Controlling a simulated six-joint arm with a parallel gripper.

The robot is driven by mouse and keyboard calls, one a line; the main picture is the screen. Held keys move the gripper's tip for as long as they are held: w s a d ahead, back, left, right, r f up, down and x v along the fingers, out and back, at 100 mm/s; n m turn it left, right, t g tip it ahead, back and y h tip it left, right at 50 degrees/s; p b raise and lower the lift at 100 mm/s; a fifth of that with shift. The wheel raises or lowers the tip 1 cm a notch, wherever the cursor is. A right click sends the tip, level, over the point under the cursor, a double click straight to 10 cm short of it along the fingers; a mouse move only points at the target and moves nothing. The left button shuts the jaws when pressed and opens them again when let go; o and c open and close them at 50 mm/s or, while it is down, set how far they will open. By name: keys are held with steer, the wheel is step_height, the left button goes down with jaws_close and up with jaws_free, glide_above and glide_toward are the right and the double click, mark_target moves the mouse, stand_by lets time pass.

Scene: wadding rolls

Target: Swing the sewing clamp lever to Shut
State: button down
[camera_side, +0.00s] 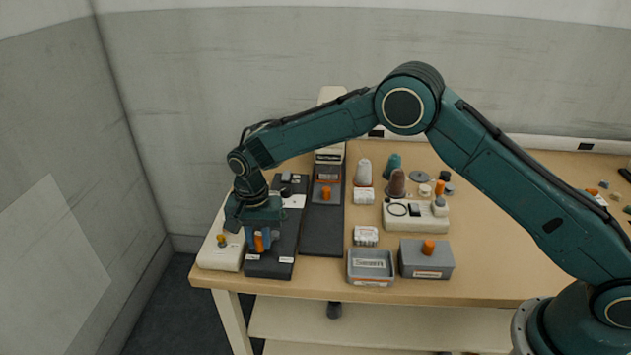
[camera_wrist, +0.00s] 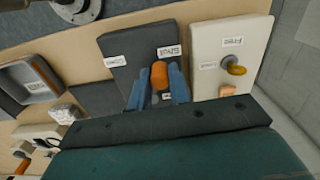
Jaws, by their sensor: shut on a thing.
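The sewing clamp is a dark panel (camera_side: 270,266) at the table's left front, also seen upside down in the wrist view (camera_wrist: 119,82). Its lever has an orange knob (camera_wrist: 160,74). My gripper (camera_wrist: 159,88) has its blue fingers on either side of this knob, shut on it. In the side view, my gripper (camera_side: 262,240) reaches down over the panel and partly hides the lever. The panel's front edge bears a Shut label (camera_wrist: 168,51) and what looks like an Open label (camera_wrist: 117,61). The knob lies close to the Shut label.
A cream panel (camera_side: 219,254) with a yellow knob stands close to the left of the clamp. A long dark panel (camera_side: 322,232) with an orange-knobbed slider lies to its right. Beyond are a grey tray (camera_side: 371,282), a grey box (camera_side: 426,265) and several thread cones.

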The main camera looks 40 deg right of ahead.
mark_target(257, 237)
steer(key=shift+w+m, duration=0.3)
steer(key=shift+m, duration=0.3)
steer(key=shift+r, duration=0.1)
steer(key=c, duration=1.3)
jaws_free()
steer(key=shift+r, duration=0.1)
step_height(257, 237, up, 14)
steer(key=shift+f, duration=0.2)
steer(key=shift+r, duration=0.1)
